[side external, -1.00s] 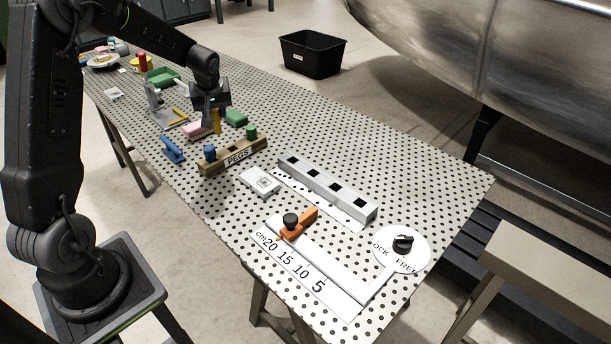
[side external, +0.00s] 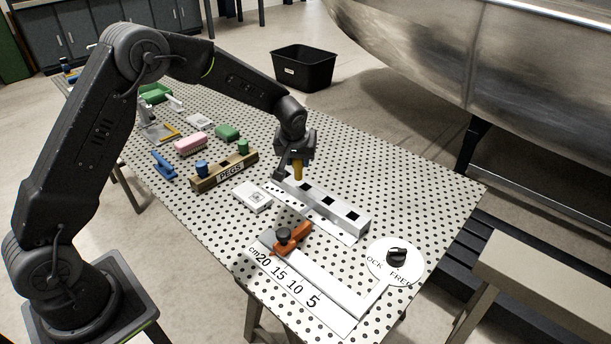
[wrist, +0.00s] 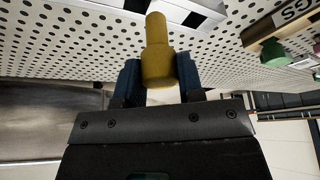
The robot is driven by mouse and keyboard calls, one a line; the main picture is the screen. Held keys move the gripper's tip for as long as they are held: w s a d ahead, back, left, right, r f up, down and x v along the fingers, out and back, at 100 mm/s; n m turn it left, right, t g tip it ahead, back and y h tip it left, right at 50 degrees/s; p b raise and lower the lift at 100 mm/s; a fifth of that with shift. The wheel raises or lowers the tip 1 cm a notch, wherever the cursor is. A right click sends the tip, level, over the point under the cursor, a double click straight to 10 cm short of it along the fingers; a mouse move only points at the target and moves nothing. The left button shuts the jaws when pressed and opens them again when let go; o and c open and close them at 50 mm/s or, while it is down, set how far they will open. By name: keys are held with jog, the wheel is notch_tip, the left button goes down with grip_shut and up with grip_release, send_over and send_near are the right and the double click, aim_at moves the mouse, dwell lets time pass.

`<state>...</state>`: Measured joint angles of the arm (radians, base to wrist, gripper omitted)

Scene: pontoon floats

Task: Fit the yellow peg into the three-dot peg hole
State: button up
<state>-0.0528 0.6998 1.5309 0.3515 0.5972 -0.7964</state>
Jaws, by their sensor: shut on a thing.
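My gripper (side external: 294,166) is shut on the yellow peg (side external: 297,173) and holds it upright above the far left end of the pale hole block (side external: 338,213). The block has several dark square holes along its top, and the far end is partly hidden by my gripper. Dot marks on the strip before the block are too small to count. In the wrist view the yellow peg (wrist: 157,45) stands between the blue fingers of my gripper (wrist: 157,78), and part of the block (wrist: 190,8) shows behind its tip. I cannot tell whether the peg touches the block.
The wooden PEGS rack (side external: 228,176) holds a blue peg (side external: 201,168) and a green peg (side external: 243,147). A white box (side external: 252,197) lies between rack and block. The table right of the block is clear.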

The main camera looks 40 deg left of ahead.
jog(key=shift+w+d+f, duration=0.2)
jog(key=shift+d+f, duration=0.1)
jog(key=shift+f, duration=0.55)
jog(key=shift+w+d+f, duration=0.15)
jog(key=shift+d+f, duration=0.1)
jog(key=shift+f, duration=0.65)
jog(key=shift+w+d+f, duration=0.2)
jog(key=shift+d+f, duration=0.1)
jog(key=shift+f, duration=0.55)
jog(key=shift+f, duration=0.15)
jog(key=o, duration=0.9)
